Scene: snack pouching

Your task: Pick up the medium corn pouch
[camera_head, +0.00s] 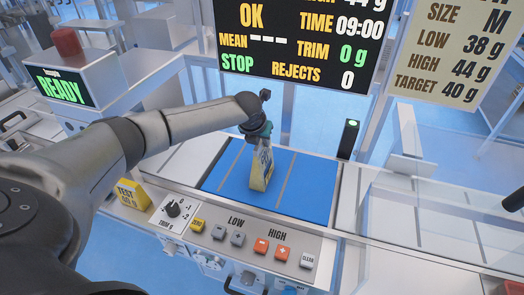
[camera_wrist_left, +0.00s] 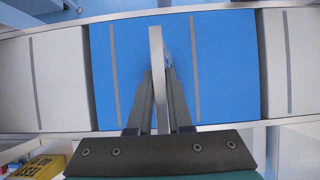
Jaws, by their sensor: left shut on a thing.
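A small pouch (camera_head: 260,172), yellow and pale with dark lettering, stands roughly upright at the blue belt section (camera_head: 222,176) in the head view. My left gripper (camera_head: 264,145) comes down from above and is shut on the pouch's upper part. In the left wrist view the pouch (camera_wrist_left: 156,45) shows as a thin pale edge between the two fingers of my left gripper (camera_wrist_left: 159,75). I cannot tell whether its bottom touches the belt. Its size mark is not readable.
A panel with buttons and a knob (camera_head: 173,209) runs along the front. A yellow test block (camera_head: 132,194) sits at its left end. A dark post with a green light (camera_head: 348,139) stands right of the belt. Display boards (camera_head: 300,45) hang behind. Bare blue belt lies around the pouch.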

